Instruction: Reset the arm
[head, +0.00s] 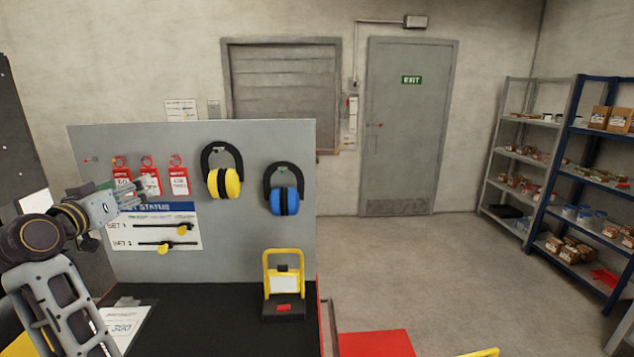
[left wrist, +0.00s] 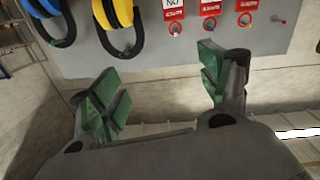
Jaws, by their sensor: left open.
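My left arm comes in from the left in the head view. Its gripper (head: 124,197) is in front of the grey pegboard panel (head: 255,138), near the red tags. In the left wrist view my left gripper (left wrist: 163,90) has its green-padded fingers spread wide with nothing between them. Red tags (head: 180,181) hang in a row on the panel; they also show beyond the fingers in the left wrist view (left wrist: 209,9). My left gripper partly covers the lower part of the tags in the head view. My right gripper is in neither view.
Yellow earmuffs (head: 224,182) and blue earmuffs (head: 284,200) hang on the panel. A status board (head: 185,216) with yellow sliders is below the tags. A yellow-framed stand (head: 284,305) is on the black bench top (head: 215,320).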

